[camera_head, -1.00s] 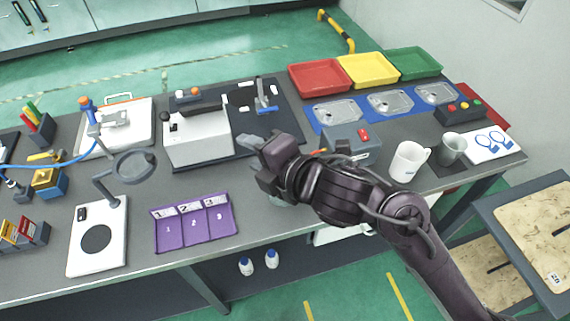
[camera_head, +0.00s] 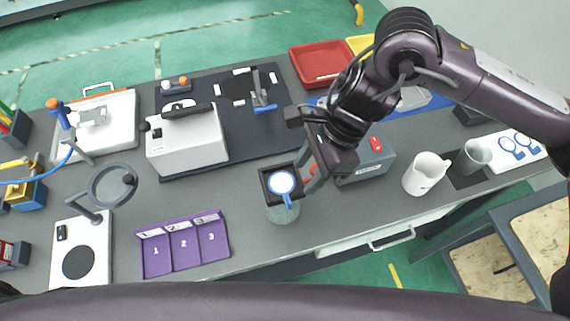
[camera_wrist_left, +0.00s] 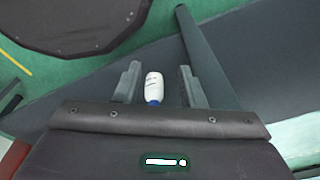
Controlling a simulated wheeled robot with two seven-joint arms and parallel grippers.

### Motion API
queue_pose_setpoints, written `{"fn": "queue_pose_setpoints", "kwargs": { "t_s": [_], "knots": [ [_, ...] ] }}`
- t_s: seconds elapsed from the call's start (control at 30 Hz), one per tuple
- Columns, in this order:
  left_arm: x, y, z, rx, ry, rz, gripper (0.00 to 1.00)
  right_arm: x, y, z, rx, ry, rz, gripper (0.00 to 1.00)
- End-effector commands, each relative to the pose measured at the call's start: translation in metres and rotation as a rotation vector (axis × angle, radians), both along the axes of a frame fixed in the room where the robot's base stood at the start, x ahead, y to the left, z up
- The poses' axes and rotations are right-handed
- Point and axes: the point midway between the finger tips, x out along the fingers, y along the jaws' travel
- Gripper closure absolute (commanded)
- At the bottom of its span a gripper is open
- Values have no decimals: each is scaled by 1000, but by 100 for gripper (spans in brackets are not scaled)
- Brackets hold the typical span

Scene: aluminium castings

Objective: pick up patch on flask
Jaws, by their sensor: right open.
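The patch (camera_head: 282,182) is a white disc with a blue rim and a blue tab pointing towards the front. It lies on a dark square piece on top of the flask (camera_head: 284,213), a grey-green vessel near the table's front edge. My right gripper (camera_head: 306,155) is open, just right of and behind the patch; I cannot tell if a finger touches the dark square. My left gripper (camera_wrist_left: 160,85) is open in the left wrist view, with nothing held between its fingers.
A grey box with a red switch (camera_head: 366,163) stands right of the flask, with a white mug (camera_head: 426,174) beyond it. A purple numbered tray (camera_head: 183,245) lies to the left. A white bottle (camera_wrist_left: 154,84) shows below my left gripper.

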Motion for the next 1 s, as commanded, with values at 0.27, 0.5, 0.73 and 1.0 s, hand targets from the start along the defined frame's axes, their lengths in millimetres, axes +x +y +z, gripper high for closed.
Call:
{"fn": "queue_pose_setpoints", "kwargs": {
  "t_s": [0.27, 0.5, 0.73, 1.0],
  "knots": [
    [-60, 4, 15, 7, 85, 1, 64, -6, 12, -25, 0, 5, 1, 56],
    [-60, 3, 36, 6, 85, 1, 64, -9, 25, -57, 1, 6, -1, 56],
    [-19, 1, 39, 0, 25, 0, 64, -10, 28, -67, 2, 1, 0, 56],
    [-41, 2, 37, 3, 57, 0, 64, -10, 28, -67, 2, 1, -1, 77]
  ]
}}
